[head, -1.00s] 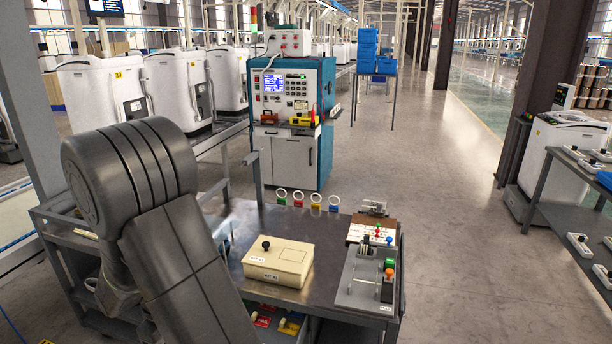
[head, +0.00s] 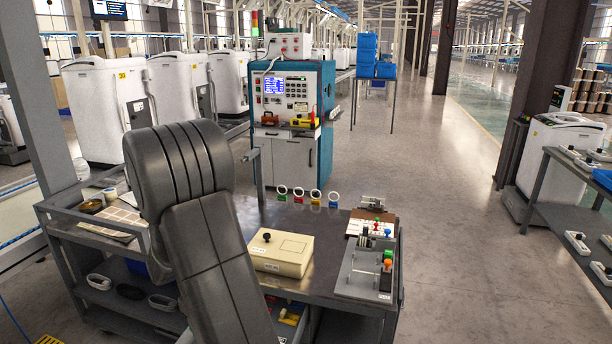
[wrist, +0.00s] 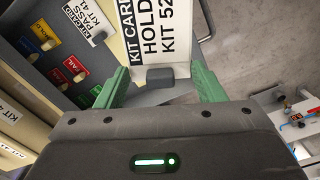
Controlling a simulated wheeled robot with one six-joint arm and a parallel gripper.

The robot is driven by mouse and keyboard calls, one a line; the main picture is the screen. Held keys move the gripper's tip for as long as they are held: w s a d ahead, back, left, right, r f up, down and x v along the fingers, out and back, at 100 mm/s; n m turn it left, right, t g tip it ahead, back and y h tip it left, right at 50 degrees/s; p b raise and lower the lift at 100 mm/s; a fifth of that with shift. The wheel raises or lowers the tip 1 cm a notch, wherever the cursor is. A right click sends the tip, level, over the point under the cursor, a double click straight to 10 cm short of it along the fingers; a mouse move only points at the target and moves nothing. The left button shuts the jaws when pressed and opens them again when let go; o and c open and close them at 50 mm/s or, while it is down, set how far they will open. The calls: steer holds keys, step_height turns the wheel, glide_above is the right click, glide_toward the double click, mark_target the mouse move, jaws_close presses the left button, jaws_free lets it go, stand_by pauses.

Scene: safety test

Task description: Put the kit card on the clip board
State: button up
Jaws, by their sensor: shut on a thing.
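My gripper (wrist: 160,82) has green fingers and is shut on a white kit card (wrist: 162,30) in the wrist view. The card reads "KIT CARD HOLD KIT 52", with a dark grey block at its near edge between the fingers. Its far edge is cut off by the frame. Another white kit card (wrist: 82,15) lies to the left, its text partly cut off. The clip board (head: 372,228) is brown with a white sheet and a metal clip, at the back right of the bench in the head view. My gripper is not visible in the head view.
A cream box (head: 282,254) with a black knob sits mid-bench (head: 325,235). A grey fixture (head: 362,270) with coloured buttons stands in front of the clip board. Several coloured ring tags line the back edge. Coloured labels, one a red tag (wrist: 74,66), show at the wrist view's left.

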steer(key=w+d+f+m+b, duration=0.2)
steer(key=w+d+m, duration=0.15)
steer(key=d, duration=0.45)
steer(key=w+d+f+m+b, duration=0.2)
steer(key=w+d+m, duration=0.15)
steer(key=d, duration=0.45)
steer(key=w+d+f+m+b, duration=0.25)
steer(key=w+d, duration=0.25)
steer(key=d, duration=0.3)
steer(key=shift+m, duration=0.35)
steer(key=s+r+p, duration=0.1)
steer(key=p, duration=0.4)
steer(key=s+r+p, duration=0.1)
steer(key=r+p, duration=0.1)
steer(key=p, duration=0.2)
steer(key=s+r+p, duration=0.1)
steer(key=p, duration=0.4)
steer(key=shift+a+r+p, duration=0.1)
steer(key=shift+r+p, duration=0.2)
steer(key=shift+a+f, duration=0.1)
